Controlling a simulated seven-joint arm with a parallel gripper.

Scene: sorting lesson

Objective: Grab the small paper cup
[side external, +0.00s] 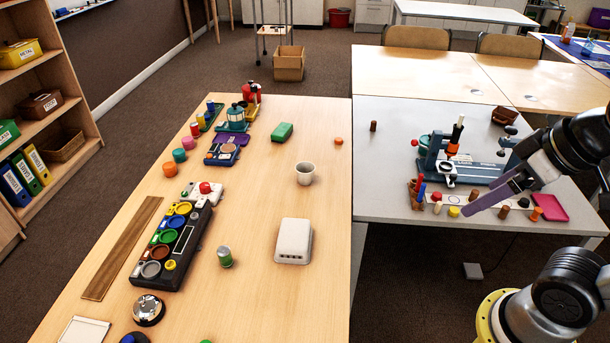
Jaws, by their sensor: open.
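A small whitish cup (305,174) stands upright on the light wooden table, right of the middle of its width. It looks like the paper cup, and its dark opening faces up. My gripper (472,208) is at the right, over the grey table, well apart from the cup. It is open, with no object seen between its fingers. The fingers overlap in this view, so the gap between them is hard to see.
A white box (294,241) and a green can (225,257) stand nearer the camera than the cup. A green block (282,132) lies behind it. A blue device (465,165) and small pegs crowd the grey table near my gripper. The wood around the cup is clear.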

